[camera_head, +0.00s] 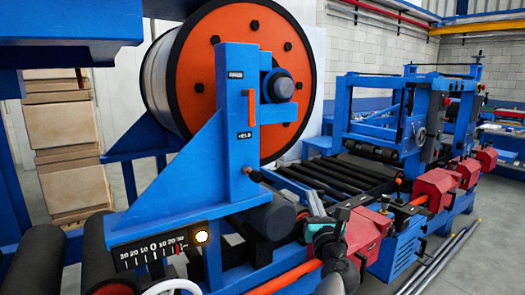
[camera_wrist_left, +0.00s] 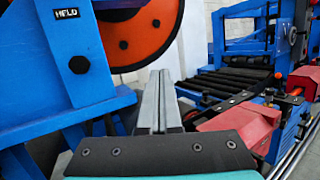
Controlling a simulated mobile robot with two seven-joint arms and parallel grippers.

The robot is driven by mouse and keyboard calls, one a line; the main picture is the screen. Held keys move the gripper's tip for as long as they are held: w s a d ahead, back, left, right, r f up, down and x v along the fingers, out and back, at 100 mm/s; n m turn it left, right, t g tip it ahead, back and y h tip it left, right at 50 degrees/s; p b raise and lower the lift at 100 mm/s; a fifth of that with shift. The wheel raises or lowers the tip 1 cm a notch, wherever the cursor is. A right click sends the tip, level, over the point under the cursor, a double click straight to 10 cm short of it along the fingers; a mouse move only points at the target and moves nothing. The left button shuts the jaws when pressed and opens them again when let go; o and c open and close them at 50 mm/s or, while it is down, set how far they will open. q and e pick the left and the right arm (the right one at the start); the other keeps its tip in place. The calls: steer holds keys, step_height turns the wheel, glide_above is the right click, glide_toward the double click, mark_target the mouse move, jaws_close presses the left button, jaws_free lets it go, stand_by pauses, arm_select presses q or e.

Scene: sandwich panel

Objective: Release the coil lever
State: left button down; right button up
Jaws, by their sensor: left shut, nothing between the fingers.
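The coil lever looks to be the upright orange handle (camera_head: 251,107) on the blue post (camera_head: 236,160) in front of the coil reel. A small dark plate (camera_head: 244,135) sits just below it. In the left wrist view a plate on the blue post reads "HELD" (camera_wrist_left: 66,13); the orange handle is not in that view. My left gripper (camera_head: 311,196) is to the right of the post and lower than the lever, clear of it. Its two grey fingers (camera_wrist_left: 158,95) are together and empty. My right gripper is not in view.
The large orange-faced coil reel (camera_head: 240,60) stands behind the post. Red housings (camera_head: 365,232) and a roller bed (camera_head: 335,180) lie to the right. A number scale (camera_head: 150,250) is at lower left.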

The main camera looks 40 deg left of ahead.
arm_select(q)
steer(key=s+a+r+n+g+p, duration=0.1)
steer(key=s+a+r+n+g, duration=0.1)
steer(key=r+n, duration=0.7)
steer(key=s+a+r+n+g, duration=0.2)
steer(key=a+r+n, duration=0.1)
steer(key=r+n, duration=0.7)
steer(key=shift+s+a+r+n+p, duration=0.2)
steer(key=shift+n+p, duration=0.15)
steer(key=shift+n, duration=0.65)
